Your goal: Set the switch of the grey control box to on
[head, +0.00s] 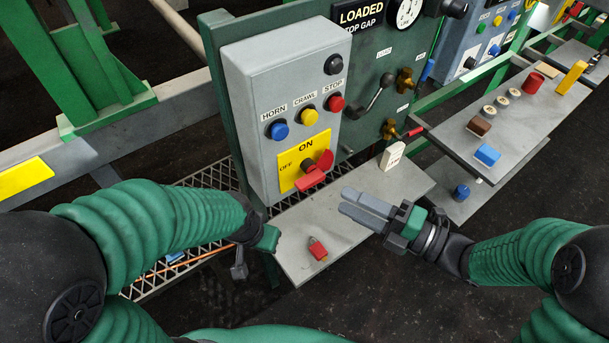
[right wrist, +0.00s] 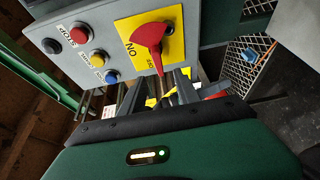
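The grey control box (head: 285,75) stands upright on a green panel. Its yellow plate (head: 288,168) reads ON at the top and OFF at the left. The red switch handle (head: 314,172) juts out from the plate and slants down and left; in the right wrist view the handle (right wrist: 152,38) tapers towards the OFF lettering. My right gripper (head: 343,201) is below and right of the switch, apart from it, with its fingers pointing left. The wrist view shows a gap between its fingers, with nothing held. My left gripper (head: 240,264) is below the box, partly hidden by its own arm.
Blue (head: 279,130), yellow (head: 309,117) and red (head: 336,103) buttons sit above the plate. A shelf (head: 290,270) below carries a small red object (head: 317,249) and a white block (head: 392,156). Valves and a lever (head: 376,92) stick out at the right.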

